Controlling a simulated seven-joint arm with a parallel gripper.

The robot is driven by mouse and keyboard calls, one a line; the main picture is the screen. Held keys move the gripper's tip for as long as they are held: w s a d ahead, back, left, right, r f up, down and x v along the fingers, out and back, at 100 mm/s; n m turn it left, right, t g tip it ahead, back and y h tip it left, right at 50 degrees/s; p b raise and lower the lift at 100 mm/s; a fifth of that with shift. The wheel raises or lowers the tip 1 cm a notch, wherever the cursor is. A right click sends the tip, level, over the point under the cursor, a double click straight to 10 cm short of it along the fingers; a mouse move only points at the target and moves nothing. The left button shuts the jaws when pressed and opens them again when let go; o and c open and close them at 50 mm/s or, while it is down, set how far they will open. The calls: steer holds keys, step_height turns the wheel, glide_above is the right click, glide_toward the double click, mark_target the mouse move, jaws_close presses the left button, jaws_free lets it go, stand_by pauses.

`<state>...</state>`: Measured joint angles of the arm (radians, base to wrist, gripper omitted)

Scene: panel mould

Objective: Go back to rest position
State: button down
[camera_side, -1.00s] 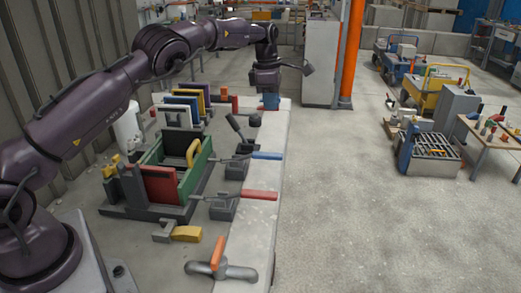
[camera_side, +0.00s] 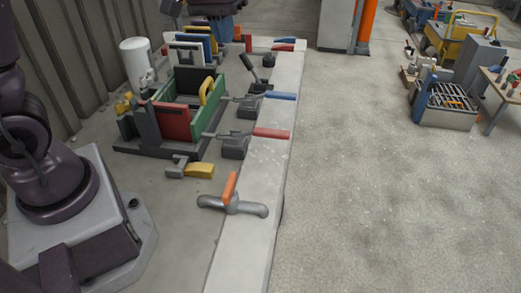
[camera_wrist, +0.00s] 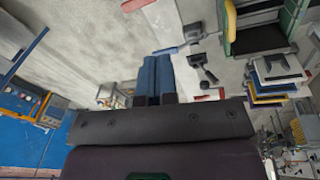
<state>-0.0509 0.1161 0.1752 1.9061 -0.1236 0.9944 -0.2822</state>
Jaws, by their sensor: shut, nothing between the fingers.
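My gripper (camera_side: 223,27) is at the top edge of the side view, near the far end of the panel rack, and most of my arm above it is out of frame. In the wrist view my gripper (camera_wrist: 157,72) shows its two blue fingers together with nothing between them. The mould (camera_side: 208,118), with green walls, a red panel (camera_side: 172,121) and a yellow handle (camera_side: 211,92), stands on the bench. It is partly in the wrist view at the upper right (camera_wrist: 291,22). My gripper is apart from it.
The rack of upright panels (camera_side: 187,53) stands behind the mould. Clamps with a red handle (camera_side: 271,133) and a blue handle (camera_side: 281,96) line the right side. A white cylinder (camera_side: 135,62) stands at left. An orange-handled clamp (camera_side: 230,188) is in front.

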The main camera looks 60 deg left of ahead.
steer(key=s+d+r+m+t, duration=0.2)
steer(key=s+d+m, duration=0.1)
steer(key=s, duration=0.5)
steer(key=s+d+r+m+t, duration=0.2)
steer(key=s+d+m, duration=0.1)
steer(key=s, duration=0.5)
steer(key=shift+s+d+y, duration=0.2)
steer(key=shift+y, duration=0.1)
